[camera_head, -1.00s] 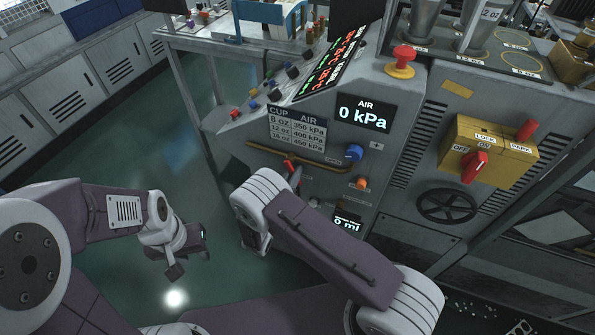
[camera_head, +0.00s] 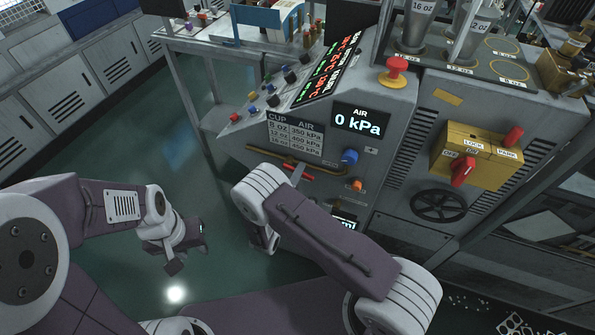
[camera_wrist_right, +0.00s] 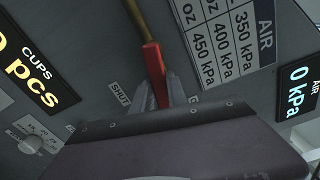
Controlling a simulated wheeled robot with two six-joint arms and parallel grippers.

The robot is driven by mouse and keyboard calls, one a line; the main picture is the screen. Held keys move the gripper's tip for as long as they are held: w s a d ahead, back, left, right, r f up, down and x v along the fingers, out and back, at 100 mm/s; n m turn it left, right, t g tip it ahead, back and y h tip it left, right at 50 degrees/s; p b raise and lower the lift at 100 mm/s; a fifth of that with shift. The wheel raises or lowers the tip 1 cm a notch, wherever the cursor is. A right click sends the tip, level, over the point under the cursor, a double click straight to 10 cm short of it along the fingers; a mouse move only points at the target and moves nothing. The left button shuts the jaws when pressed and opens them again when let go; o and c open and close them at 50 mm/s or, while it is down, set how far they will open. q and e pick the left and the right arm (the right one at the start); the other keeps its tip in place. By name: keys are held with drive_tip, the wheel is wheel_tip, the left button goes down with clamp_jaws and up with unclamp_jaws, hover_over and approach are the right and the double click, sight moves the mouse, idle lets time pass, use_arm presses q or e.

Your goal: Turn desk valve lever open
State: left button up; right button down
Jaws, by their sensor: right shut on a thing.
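In the head view my right arm's wrist hides part of that gripper. My left gripper (camera_head: 188,254) hangs empty over the floor at left; its finger gap is unclear.
The AIR display (camera_head: 361,121) reads 0 kPa. A blue knob (camera_head: 350,157) and an orange button (camera_head: 357,185) sit right of the lever. A yellow LOCK/PARK box (camera_head: 478,153) is further right. The floor at left is clear.

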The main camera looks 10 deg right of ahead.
drive_tip(key=shift+r+n+p, duration=0.35)
drive_tip(key=shift+r+n, duration=0.1)
drive_tip(key=shift+n, duration=0.65)
drive_tip(key=c, duration=1.3)
unclamp_jaws()
drive_tip(key=b+v, duration=0.1)
drive_tip(key=v, duration=0.8)
